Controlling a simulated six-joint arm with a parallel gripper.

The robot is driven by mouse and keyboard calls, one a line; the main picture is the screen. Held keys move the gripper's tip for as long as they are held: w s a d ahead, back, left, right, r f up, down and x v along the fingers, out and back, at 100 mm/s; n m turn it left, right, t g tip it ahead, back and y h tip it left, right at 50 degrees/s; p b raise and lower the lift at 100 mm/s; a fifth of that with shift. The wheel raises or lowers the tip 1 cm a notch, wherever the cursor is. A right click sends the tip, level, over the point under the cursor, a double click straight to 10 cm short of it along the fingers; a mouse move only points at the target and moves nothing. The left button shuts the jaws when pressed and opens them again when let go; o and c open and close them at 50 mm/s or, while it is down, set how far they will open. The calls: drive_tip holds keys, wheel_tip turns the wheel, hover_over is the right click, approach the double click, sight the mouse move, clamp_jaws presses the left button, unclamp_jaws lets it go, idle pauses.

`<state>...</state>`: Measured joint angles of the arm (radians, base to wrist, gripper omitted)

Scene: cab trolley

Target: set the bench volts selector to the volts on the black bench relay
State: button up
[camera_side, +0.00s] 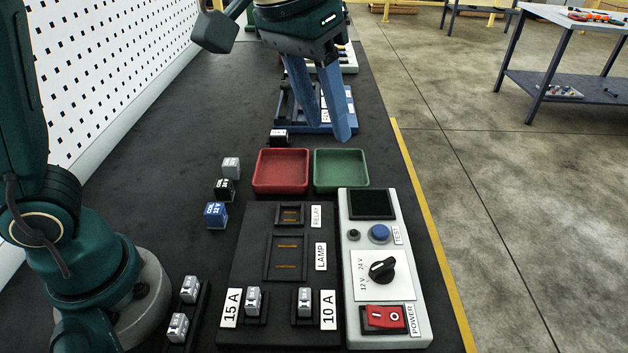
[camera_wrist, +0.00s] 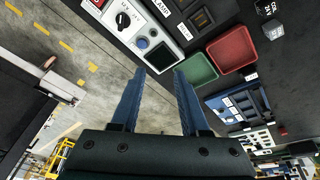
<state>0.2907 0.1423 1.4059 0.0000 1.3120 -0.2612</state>
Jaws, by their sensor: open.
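The volts selector (camera_side: 381,270) is a black knob on a white plate marked 12 V and 24 V, on the grey bench tester (camera_side: 415,300). Its grip lies slanted; I cannot tell which mark it points to. It also shows in the wrist view (camera_wrist: 123,20). The black relay (camera_side: 225,190) sits left of the bench board, between a grey and a blue relay. My gripper (camera_side: 325,125) is open and empty above the far end of the bench, beyond the trays. Its two blue fingers show apart in the wrist view (camera_wrist: 159,72).
A red tray (camera_side: 281,190) and a green tray (camera_side: 341,186) stand between my gripper and the tester. The tester also has a screen (camera_side: 371,204), a blue TEST button (camera_side: 380,233) and a red power switch (camera_side: 385,318). A blue rack (camera_side: 300,120) lies beneath my gripper.

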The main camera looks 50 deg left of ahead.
drive_tip(key=w+d+f+m+g, duration=0.1)
drive_tip(key=w+d+f+g, duration=0.15)
drive_tip(key=d+f, duration=0.4)
drive_tip(key=m+y, duration=0.1)
drive_tip(key=m, duration=0.1)
hover_over(384, 263)
drive_tip(key=shift+g, duration=0.25)
wheel_tip(384, 263, down, 6)
drive_tip(key=shift+f, duration=2.55)
clamp_jaws()
